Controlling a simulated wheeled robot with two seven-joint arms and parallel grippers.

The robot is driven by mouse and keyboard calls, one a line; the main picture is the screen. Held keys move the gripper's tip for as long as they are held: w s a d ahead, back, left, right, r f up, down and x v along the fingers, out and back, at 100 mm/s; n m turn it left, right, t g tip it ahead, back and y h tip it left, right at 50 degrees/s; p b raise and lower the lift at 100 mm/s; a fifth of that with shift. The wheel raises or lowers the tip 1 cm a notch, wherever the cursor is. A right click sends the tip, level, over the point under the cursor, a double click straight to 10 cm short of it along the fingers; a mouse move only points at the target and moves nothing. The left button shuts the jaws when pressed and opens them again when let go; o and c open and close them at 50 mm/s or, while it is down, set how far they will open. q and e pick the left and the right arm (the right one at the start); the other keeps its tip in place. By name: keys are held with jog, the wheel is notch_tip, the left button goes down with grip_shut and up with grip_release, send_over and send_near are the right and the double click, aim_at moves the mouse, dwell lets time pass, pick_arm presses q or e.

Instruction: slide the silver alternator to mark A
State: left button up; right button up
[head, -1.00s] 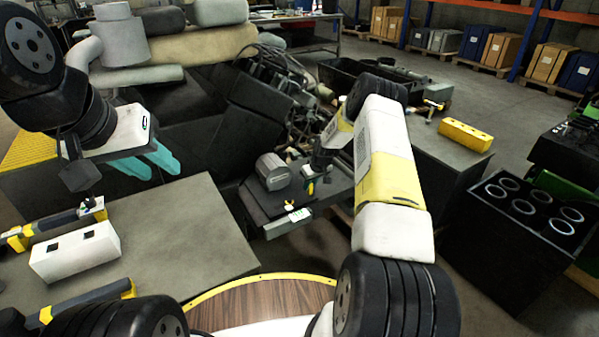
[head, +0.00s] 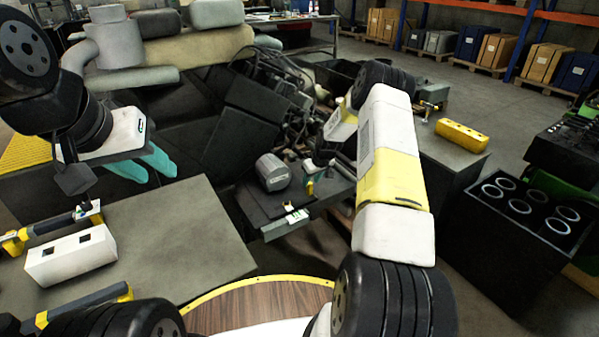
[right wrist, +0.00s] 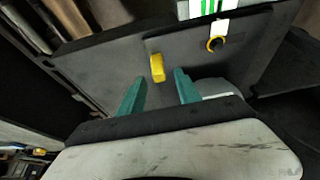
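The silver alternator (head: 272,172), a grey cylinder, lies on a dark flat plate (head: 262,207) in the middle of the head view. My right gripper (right wrist: 159,74) is over the plate, to the right of the alternator in the head view and apart from it. Its two teal fingers are open with nothing held between them. A rounded grey piece, perhaps the alternator, shows partly behind the right finger in the right wrist view. A white and green label (head: 297,216) is at the plate's front edge; no letter A is readable. My left gripper (head: 152,163) is open and empty at left.
A yellow block (right wrist: 157,68) and a black knob with a yellow ring (right wrist: 215,43) are on the plate. A grey table (head: 185,225) with a white block (head: 72,257) is at left. A black bench with round bores (head: 520,225) stands at right. Engine parts crowd behind.

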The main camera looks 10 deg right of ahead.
jog(key=shift+v, duration=2)
jog(key=s+a+r, duration=0.2)
jog(key=s+r, duration=0.3)
jog(key=r, duration=0.5)
jog(key=s+a+r+m, duration=0.15)
jog(key=s+r, duration=0.35)
jog(key=r, duration=0.5)
jog(key=s+a+r, duration=0.2)
jog(key=s+r, duration=0.3)
jog(key=r, duration=0.5)
jog(key=s+a+r, duration=0.1)
jog(key=s+r, duration=0.1)
jog(key=s, duration=0.7)
jog(key=s+a+r+m+t, duration=0.1)
jog(key=s+a+r, duration=0.1)
jog(key=s, duration=0.7)
jog(key=s+a+r+m, duration=0.1)
jog(key=s+r, duration=0.2)
jog(key=s, duration=0.6)
jog(key=shift+a+r+t+y, duration=0.3)
jog(key=shift+a+t, duration=0.1)
